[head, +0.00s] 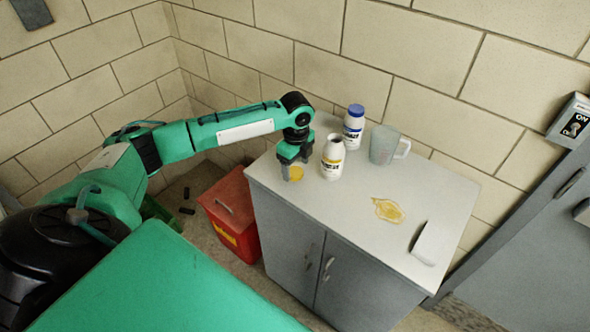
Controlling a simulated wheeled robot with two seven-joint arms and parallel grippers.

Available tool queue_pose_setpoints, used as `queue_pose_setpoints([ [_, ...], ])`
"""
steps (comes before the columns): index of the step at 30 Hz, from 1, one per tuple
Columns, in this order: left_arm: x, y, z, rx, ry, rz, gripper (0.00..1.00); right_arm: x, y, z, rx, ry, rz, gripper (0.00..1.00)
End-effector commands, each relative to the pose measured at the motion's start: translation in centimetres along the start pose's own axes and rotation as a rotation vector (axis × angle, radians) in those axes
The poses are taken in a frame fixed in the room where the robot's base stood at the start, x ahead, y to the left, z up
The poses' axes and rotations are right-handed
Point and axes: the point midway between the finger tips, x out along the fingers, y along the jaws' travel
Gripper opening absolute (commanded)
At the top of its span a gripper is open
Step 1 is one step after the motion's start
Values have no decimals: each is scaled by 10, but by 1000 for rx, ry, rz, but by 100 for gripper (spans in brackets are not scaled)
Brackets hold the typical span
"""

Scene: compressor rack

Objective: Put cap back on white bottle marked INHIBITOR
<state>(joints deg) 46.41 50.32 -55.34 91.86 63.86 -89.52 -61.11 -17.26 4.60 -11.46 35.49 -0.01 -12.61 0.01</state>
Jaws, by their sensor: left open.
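A yellow-orange cap (296,174) lies near the left back edge of the white cabinet top. My left gripper (292,172) is open and points down right at the cap; its fingers hide part of it, and I cannot tell whether they touch it. A white bottle (333,160) with a dark and yellow label stands upright without a cap, just right of the gripper. A second white bottle (354,128) with a blue cap stands behind it. The label wording is too small to read for certain. My right gripper is not in view.
A translucent jug (383,146) stands right of the bottles. A red box (232,213) stands on the floor left of the cabinet. A brick wall is close behind.

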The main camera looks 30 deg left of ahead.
Motion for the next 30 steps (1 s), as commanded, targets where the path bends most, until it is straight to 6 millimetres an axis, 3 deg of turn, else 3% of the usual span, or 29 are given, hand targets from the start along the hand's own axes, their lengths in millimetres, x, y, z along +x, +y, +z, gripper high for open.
queue_pose_setpoints([
  [6,17,0,0,1,0,-2,69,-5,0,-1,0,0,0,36],
  [15,17,0,0,1,0,-2,69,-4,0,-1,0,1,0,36],
  [22,17,0,0,1,0,-2,24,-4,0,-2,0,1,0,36],
  [30,17,0,0,1,0,-2,22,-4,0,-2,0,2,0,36],
])
